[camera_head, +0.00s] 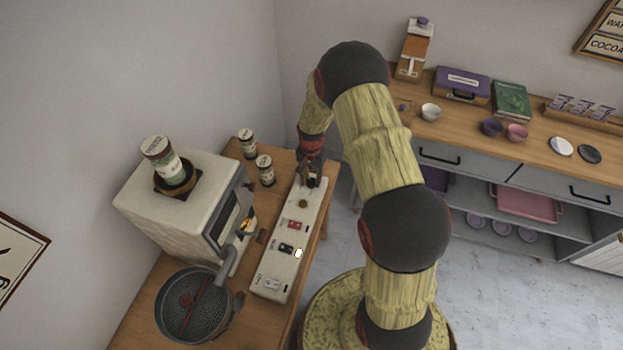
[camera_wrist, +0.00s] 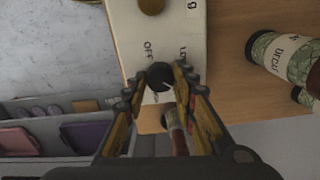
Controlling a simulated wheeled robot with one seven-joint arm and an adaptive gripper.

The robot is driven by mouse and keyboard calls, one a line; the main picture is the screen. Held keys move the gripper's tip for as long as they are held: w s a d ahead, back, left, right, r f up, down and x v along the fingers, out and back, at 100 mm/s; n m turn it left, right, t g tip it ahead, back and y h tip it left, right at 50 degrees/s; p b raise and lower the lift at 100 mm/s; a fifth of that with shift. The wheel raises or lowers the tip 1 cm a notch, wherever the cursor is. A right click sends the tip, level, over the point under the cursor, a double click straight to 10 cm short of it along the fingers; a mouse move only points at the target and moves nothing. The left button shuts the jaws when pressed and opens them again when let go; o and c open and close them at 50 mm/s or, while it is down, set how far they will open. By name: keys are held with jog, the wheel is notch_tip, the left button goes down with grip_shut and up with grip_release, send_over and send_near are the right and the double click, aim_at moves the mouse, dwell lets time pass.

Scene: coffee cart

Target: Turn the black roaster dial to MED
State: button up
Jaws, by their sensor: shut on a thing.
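The black dial (camera_wrist: 160,76) sits on the cream control panel (camera_wrist: 120,25) and lies between my fingertips in the wrist view. My gripper (camera_wrist: 161,79) is shut on it, one finger on each side. A thin light mark on the dial points down and right in that view. The label OFF shows beside the dial, and another label to its right is hard to read. Labels below the dial are mostly hidden by the fingers. In the head view my gripper (camera_head: 311,177) is at the far end of the panel (camera_head: 268,284) and hides the dial.
A brown knob (camera_head: 303,203), a red switch (camera_head: 294,225) and a black switch (camera_head: 286,249) are along the panel. The cream roaster (camera_head: 150,215) stands to the left, with a round mesh tray (camera_head: 194,305) in front. Two labelled cans (camera_head: 247,143) (camera_head: 265,170) stand close to my gripper.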

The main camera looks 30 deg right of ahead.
aim_at(311, 181)
jog(key=o, duration=1.2)
jog(key=shift+c, duration=0.2)
notch_tip(311, 181, up, 12)
dwell(0.5)
